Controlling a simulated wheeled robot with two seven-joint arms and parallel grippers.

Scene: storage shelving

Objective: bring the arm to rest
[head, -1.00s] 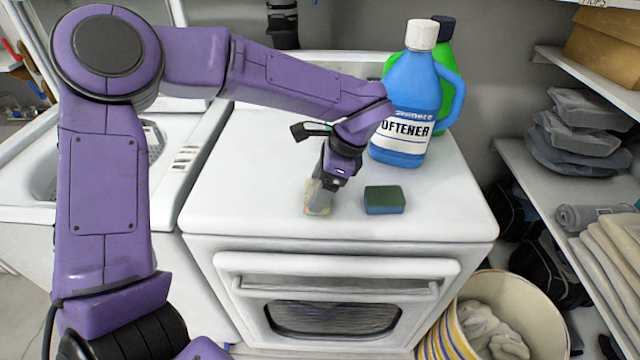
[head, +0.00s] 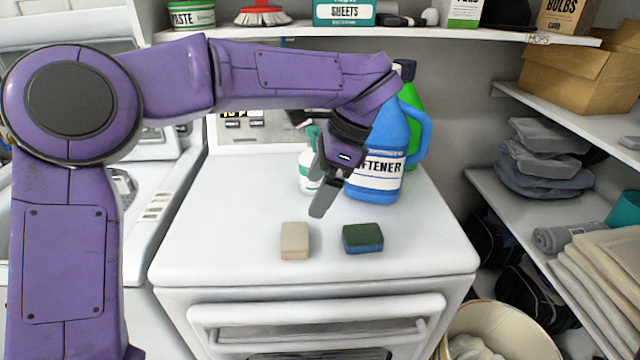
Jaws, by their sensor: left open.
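My left gripper (head: 325,190) is in the head view, open and empty, raised above the white dryer top with its fingers pointing down. My purple left arm (head: 280,78) reaches in from the left. A beige sponge (head: 295,240) lies on the dryer top below the gripper, apart from it. A green and blue sponge (head: 362,238) lies to its right. My right gripper is not in view.
A blue softener bottle (head: 378,165) stands behind the gripper, with a green bottle (head: 411,97) behind it. A white bottle (head: 307,172) is partly hidden by the gripper. A stocked shelf (head: 400,34) runs above. The dryer's front left top (head: 215,245) is clear.

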